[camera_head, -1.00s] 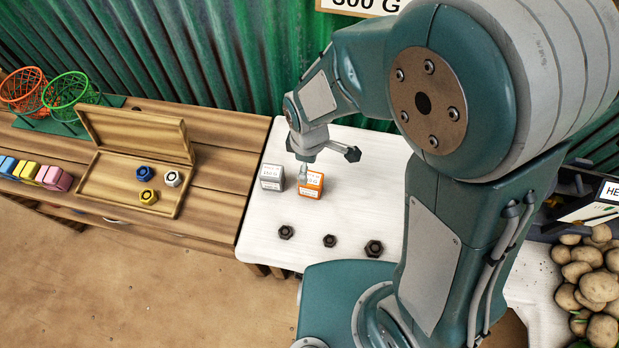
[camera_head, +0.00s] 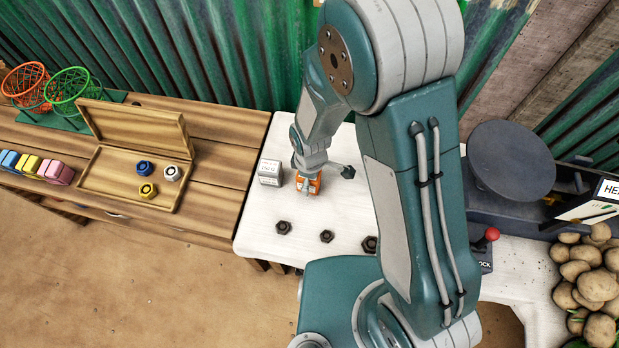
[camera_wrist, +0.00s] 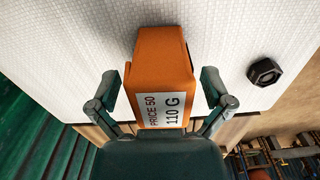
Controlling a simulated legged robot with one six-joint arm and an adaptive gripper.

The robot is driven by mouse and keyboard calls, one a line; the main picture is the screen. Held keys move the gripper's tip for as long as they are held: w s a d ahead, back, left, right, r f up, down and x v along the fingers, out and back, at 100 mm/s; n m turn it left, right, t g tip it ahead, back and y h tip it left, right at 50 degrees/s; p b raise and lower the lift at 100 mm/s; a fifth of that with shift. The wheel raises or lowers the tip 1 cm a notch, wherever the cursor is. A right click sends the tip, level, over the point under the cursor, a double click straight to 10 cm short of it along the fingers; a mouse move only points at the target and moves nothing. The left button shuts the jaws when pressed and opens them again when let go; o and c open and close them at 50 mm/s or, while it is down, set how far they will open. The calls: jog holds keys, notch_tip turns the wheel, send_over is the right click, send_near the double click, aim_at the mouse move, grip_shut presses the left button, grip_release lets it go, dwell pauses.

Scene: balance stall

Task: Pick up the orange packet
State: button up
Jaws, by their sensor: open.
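The orange packet (camera_head: 309,187) stands on the white table beside a white-grey packet. In the wrist view the orange packet (camera_wrist: 160,62) has a white label reading "PRICE 50" and "110 G". My gripper (camera_wrist: 162,88) is open, with one finger on either side of the packet's near part. In the head view my gripper (camera_head: 307,190) is directly over the packet and hides part of it. I cannot tell whether the fingers touch it.
The white-grey packet (camera_head: 270,172) stands close on the left. Dark hex nuts (camera_head: 326,236) lie along the table (camera_head: 258,228) front. A wooden box (camera_head: 105,178) is at left; a dark scale (camera_head: 510,160) and potatoes (camera_head: 590,270) are at right.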

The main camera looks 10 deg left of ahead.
jog(key=shift+a, duration=0.3)
jog(key=c, duration=1.2)
jog(key=shift+d, duration=0.1)
jog(key=shift+c, duration=0.3)
